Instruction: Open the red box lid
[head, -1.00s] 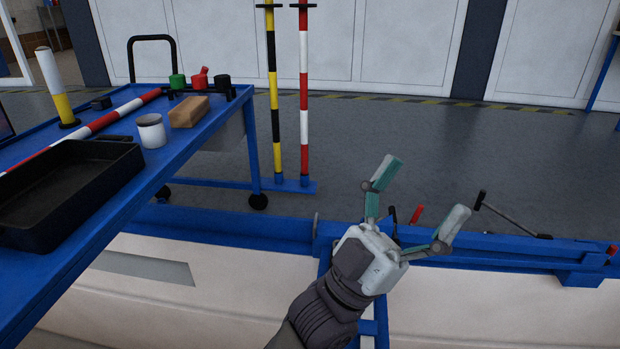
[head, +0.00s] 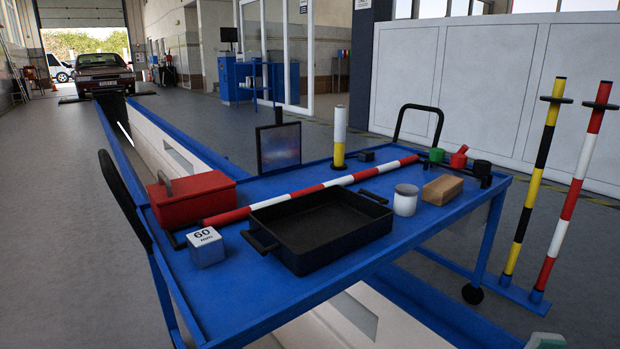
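The red box (head: 191,199) sits on the left part of the blue trolley table (head: 340,297) in the head view. Its lid is down, with a grey handle (head: 165,184) on its left side. What seems to be a fingertip of my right gripper (head: 546,341) shows at the bottom right edge, far from the box. The rest of that gripper is out of the picture, so its opening is hidden. My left gripper does not show.
A red-and-white pole (head: 309,191) lies right beside the box. A 60 mm cube (head: 206,247) and a black tray (head: 318,231) stand in front. A dark screen (head: 278,148) stands behind. Black handle bars (head: 124,200) rise at the table's left end.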

